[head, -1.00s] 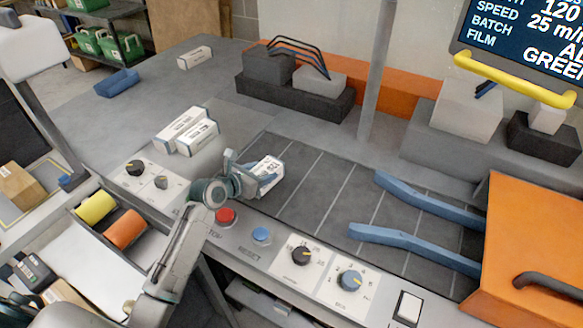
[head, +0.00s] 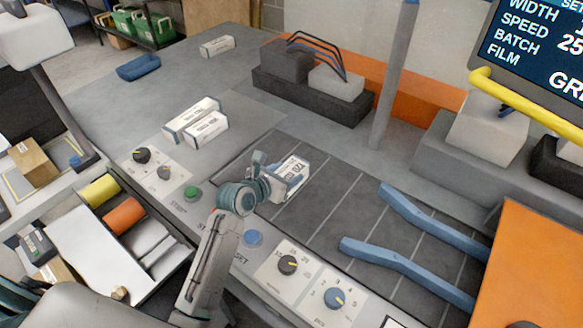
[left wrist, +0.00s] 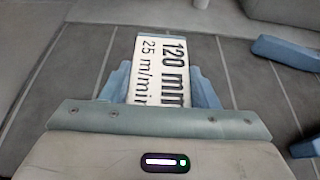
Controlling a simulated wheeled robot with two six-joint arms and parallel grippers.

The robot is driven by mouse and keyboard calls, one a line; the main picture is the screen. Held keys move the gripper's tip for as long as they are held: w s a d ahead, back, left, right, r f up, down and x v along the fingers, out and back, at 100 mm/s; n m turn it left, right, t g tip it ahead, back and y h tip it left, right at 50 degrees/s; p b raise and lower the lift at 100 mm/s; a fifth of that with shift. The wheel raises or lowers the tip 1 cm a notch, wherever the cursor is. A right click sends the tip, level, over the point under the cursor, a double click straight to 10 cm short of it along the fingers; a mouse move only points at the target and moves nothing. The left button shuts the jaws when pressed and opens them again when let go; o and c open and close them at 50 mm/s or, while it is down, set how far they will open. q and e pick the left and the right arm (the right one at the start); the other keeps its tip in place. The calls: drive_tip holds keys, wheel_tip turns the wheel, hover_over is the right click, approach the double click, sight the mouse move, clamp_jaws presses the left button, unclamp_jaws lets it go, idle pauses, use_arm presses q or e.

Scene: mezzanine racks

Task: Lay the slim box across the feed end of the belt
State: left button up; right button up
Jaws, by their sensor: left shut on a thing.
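My left gripper (head: 272,180) is shut on a slim white box (head: 292,175) with dark print and blue-edged ends. In the left wrist view the box (left wrist: 160,70) sits between two blue fingers, its face reading "120 mm" and "25 m/min", its long side pointing away from the wrist. The box is over the left part of the dark grey belt (head: 325,205), near its feed end; I cannot tell whether it touches the belt. The belt also fills the ground behind the box in the left wrist view (left wrist: 60,75). My right gripper is not in view.
Two similar white boxes (head: 190,120) lie left of the belt, another (head: 217,46) farther back. Blue guide rails (head: 405,265) stand over the belt's right part. The front panel has a green button (head: 192,193), a blue button (head: 252,238) and knobs. A grey post (head: 393,90) rises behind.

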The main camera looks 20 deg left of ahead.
sight(289, 163)
use_arm(q)
drive_tip(key=w, duration=0.5)
drive_tip(key=shift+f+p, duration=0.2)
drive_tip(key=shift+p, duration=0.15)
drive_tip(key=shift+f+p, duration=0.35)
drive_tip(key=shift+f, duration=1.35)
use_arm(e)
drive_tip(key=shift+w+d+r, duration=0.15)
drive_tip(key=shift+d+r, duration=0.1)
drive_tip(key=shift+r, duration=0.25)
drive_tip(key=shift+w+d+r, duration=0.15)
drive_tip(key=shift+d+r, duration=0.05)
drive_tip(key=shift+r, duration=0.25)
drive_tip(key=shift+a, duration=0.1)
use_arm(q)
drive_tip(key=o, duration=1.2)
drive_tip(key=shift+f, duration=0.15)
drive_tip(key=shift+c, duration=0.2)
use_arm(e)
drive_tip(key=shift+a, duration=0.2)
